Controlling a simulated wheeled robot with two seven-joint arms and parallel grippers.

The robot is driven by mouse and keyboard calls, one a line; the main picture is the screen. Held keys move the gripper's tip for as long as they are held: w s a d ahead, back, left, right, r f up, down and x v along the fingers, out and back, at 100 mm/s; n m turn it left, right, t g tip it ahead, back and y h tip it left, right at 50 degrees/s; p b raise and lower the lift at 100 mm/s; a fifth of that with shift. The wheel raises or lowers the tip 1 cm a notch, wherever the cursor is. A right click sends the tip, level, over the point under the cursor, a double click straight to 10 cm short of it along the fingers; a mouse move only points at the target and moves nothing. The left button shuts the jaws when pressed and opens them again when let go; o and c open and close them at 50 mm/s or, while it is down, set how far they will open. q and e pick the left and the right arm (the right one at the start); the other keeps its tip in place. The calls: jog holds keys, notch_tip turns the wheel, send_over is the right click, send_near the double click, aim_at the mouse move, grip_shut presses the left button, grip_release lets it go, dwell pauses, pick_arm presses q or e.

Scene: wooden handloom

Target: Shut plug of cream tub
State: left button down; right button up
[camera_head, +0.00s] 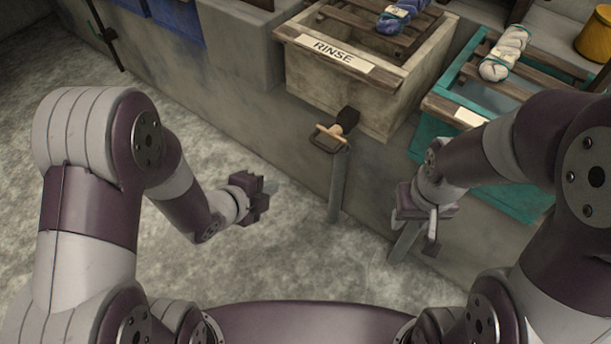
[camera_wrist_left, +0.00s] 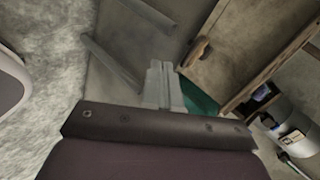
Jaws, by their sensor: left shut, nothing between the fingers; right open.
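The cream tub (camera_head: 350,85) is a weathered box with a RINSE label, at the upper middle of the head view. Its plug (camera_head: 335,128), a wooden and dark fitting with a loop handle, sticks out low on its front above a grey drain spout. In the left wrist view the cream tub (camera_wrist_left: 240,45) and plug (camera_wrist_left: 199,50) show beyond the fingers. My left gripper (camera_head: 270,187) is shut and empty, below and left of the plug, apart from it; its fingers (camera_wrist_left: 165,82) are together in the wrist view. My right gripper (camera_head: 416,243) is open and empty, below and right of the plug.
A teal tub (camera_head: 430,137) stands right of the cream tub, partly behind my right arm. Skeins lie on racks over both tubs. A yellow pot (camera_head: 594,38) is at far right. A grey plinth runs beneath the tubs. The floor (camera_head: 240,140) at left is clear.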

pick_arm(q)
notch_tip(320, 180, up, 3)
jog(key=w+d+m+t+h, duration=0.1)
jog(key=d+m, duration=0.1)
jog(key=m, duration=0.1)
jog(key=b, duration=0.5)
send_near(320, 147)
jog(key=x, duration=0.6)
jog(key=shift+f, duration=0.4)
jog(key=shift+w+d, duration=0.1)
jog(key=shift+w, duration=0.05)
jog(key=w+d, duration=0.2)
jog(key=shift+w+b, duration=0.3)
jog(key=shift+b, duration=0.1)
jog(key=shift+r, duration=0.1)
